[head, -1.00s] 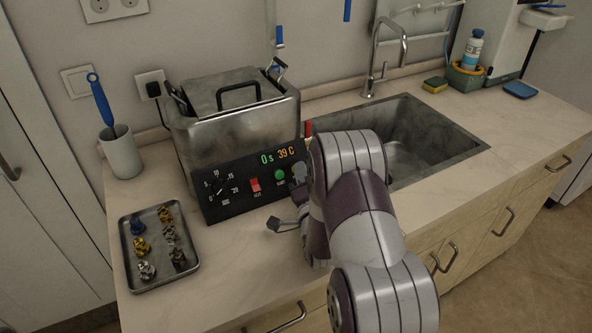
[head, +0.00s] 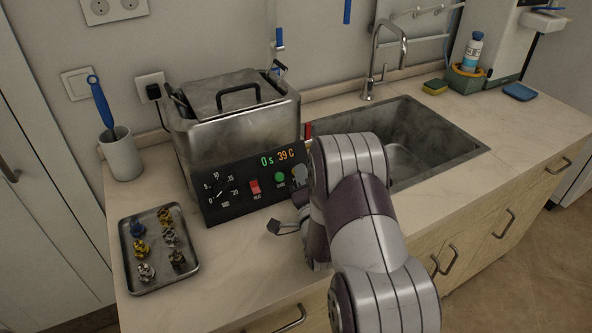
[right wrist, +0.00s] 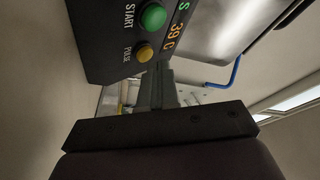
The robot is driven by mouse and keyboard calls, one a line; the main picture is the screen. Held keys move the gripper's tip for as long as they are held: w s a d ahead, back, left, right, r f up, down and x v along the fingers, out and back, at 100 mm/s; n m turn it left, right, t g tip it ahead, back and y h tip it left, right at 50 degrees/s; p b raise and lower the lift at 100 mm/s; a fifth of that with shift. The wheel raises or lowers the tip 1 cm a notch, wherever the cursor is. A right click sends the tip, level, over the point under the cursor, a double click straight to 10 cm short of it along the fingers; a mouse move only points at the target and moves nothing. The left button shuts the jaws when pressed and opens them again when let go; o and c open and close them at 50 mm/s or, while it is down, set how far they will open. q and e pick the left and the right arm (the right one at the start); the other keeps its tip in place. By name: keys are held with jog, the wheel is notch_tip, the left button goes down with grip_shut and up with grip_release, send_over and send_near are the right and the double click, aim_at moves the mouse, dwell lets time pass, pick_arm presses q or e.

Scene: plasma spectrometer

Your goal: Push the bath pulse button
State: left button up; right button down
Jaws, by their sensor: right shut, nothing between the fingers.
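The metal bath (head: 235,125) stands on the counter with a black front panel (head: 240,205). Its display reads 0 s and 39 C. The panel has a dial, a red switch (head: 254,187) and a green START button (head: 280,177). In the right wrist view the START button (right wrist: 153,16) and the yellow PULSE button (right wrist: 146,53) show. My right gripper (right wrist: 160,72) is shut and empty, its fingertips close beside the PULSE button; I cannot tell if they touch the panel. In the head view my arm and gripper (head: 299,174) hide the PULSE button. My left gripper is out of view.
A tray (head: 160,285) of small parts lies at the left front, and a cup (head: 122,155) with a blue-handled brush stands behind it. The sink (head: 450,150) and tap (head: 372,70) are right of the bath.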

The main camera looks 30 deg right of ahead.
jog(key=shift+s+r, duration=0.25)
jog(key=shift+s+r+p, duration=0.2)
jog(key=shift+r+p, duration=0.1)
jog(key=shift+p, duration=0.05)
jog(key=s+r+p, duration=0.1)
jog(key=s+r, duration=0.1)
jog(key=s, duration=0.1)
jog(key=s+r+p, duration=0.1)
jog(key=shift+s+a+p, duration=0.15)
jog(key=shift+a+p, duration=0.15)
